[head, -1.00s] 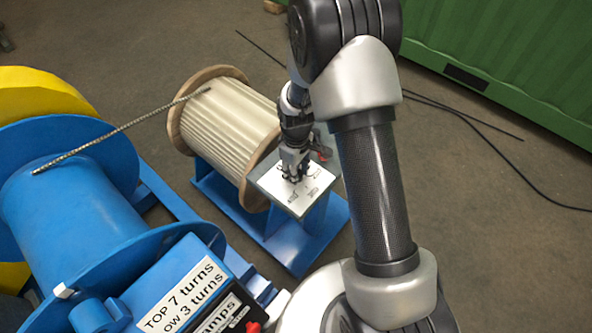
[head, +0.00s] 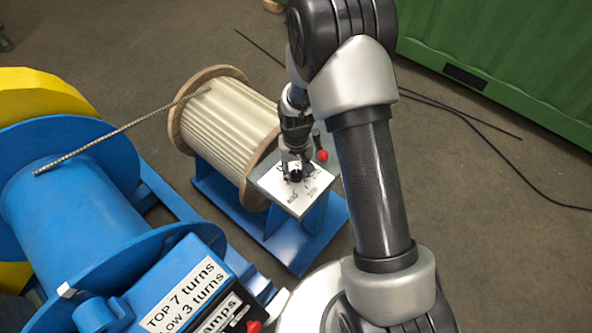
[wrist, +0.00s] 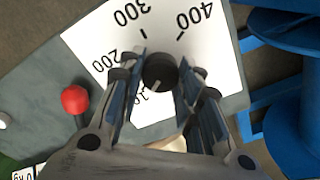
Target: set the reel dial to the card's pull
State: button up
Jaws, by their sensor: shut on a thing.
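The reel dial is a dark round knob (wrist: 160,72) with a pale line on its face. That line points down and left in the wrist view, toward a partly hidden number starting with 1. My gripper (wrist: 158,76) is shut on the knob, one finger on each side. The white scale plate (wrist: 215,60) around it shows 200, 300 and 400. In the head view, my gripper (head: 295,173) is over the scale plate (head: 305,195) on the reel stand. A partly cut-off white label (wrist: 22,173) reads "0 kg"; I cannot tell whether it is the card.
A red ball-topped lever (wrist: 75,100) stands beside the plate. A wooden-flanged reel (head: 225,120) sits on the blue stand, with a cable (head: 120,130) running to the blue drum (head: 70,220). A green container (head: 500,60) stands at back right.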

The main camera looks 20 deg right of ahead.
aim_at(296, 173)
jog(key=shift+m, duration=0.4)
jog(key=o, duration=1)
jog(key=shift+o, duration=0.2)
notch_tip(296, 173, up, 12)
dwell(0.5)
